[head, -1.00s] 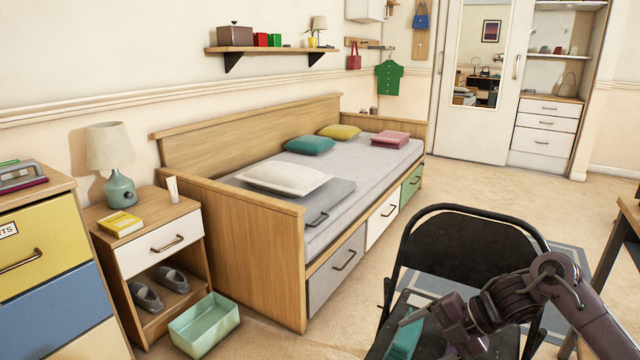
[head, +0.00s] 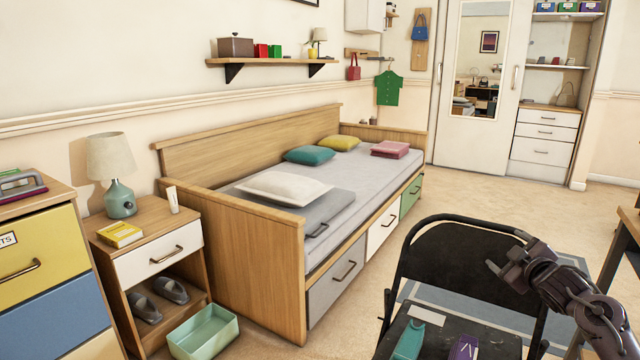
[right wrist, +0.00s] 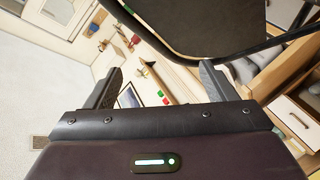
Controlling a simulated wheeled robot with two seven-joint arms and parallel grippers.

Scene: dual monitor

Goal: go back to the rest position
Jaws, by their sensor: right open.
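My right gripper (head: 503,265) is raised in front of the black folding chair's backrest at the lower right of the head view, with its arm coming in from the right edge. In the right wrist view its two fingers (right wrist: 160,88) stand wide apart with nothing between them. The dark chair backrest (right wrist: 195,25) shows beyond the fingers there. My left gripper is not in view.
The black chair (head: 455,265) holds a teal item (head: 410,340), a purple item (head: 464,347) and a white piece (head: 426,315) on its seat. A wooden daybed (head: 250,270) fills the middle. A green bin (head: 205,335) is on the floor. Open floor lies at the back right.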

